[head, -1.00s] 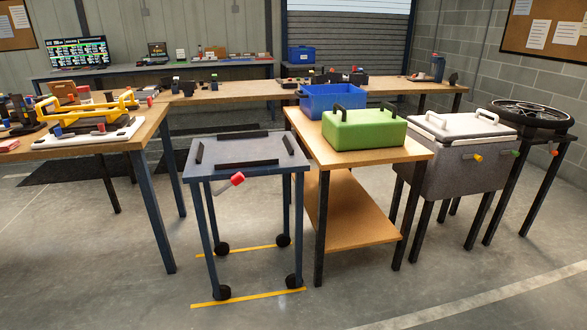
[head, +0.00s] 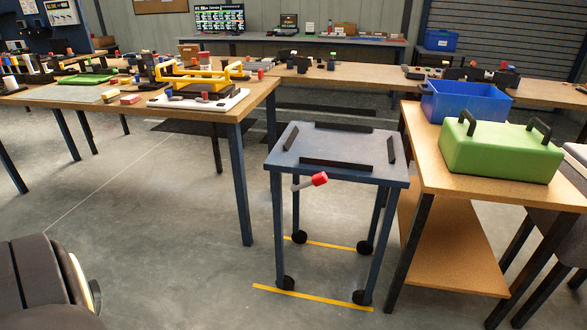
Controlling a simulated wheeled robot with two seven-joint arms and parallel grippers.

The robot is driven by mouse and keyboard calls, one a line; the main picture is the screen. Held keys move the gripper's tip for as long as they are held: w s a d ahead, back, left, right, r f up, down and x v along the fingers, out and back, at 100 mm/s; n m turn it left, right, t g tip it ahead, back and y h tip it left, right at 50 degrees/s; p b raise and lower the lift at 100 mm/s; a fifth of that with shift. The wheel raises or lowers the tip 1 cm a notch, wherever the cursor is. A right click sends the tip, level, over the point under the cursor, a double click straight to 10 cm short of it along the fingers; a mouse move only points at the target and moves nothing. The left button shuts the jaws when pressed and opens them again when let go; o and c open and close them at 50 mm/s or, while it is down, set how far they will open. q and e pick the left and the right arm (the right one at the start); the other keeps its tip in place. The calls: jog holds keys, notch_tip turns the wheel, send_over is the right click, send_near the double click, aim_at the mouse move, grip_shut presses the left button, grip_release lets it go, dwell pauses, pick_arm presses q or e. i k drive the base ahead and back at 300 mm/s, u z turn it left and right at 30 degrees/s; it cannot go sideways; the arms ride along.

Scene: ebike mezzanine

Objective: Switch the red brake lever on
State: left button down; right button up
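The red brake lever (head: 319,179) is on the near side of a small grey wheeled cart (head: 336,172). The cart stands on black casters between yellow floor lines. No gripper shows in the head view. A dark rounded part of my own body shows at the lower left.
A wooden workbench (head: 225,117) stands left of the cart, close to it. A wooden table (head: 430,185) with a green case (head: 500,152) and a blue bin (head: 466,104) stands right. The floor (head: 190,260) in front of the cart is clear.

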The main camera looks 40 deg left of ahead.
aim_at(320, 179)
jog(key=u, duration=0.5)
jog(key=i, duration=0.45)
jog(key=u, duration=0.5)
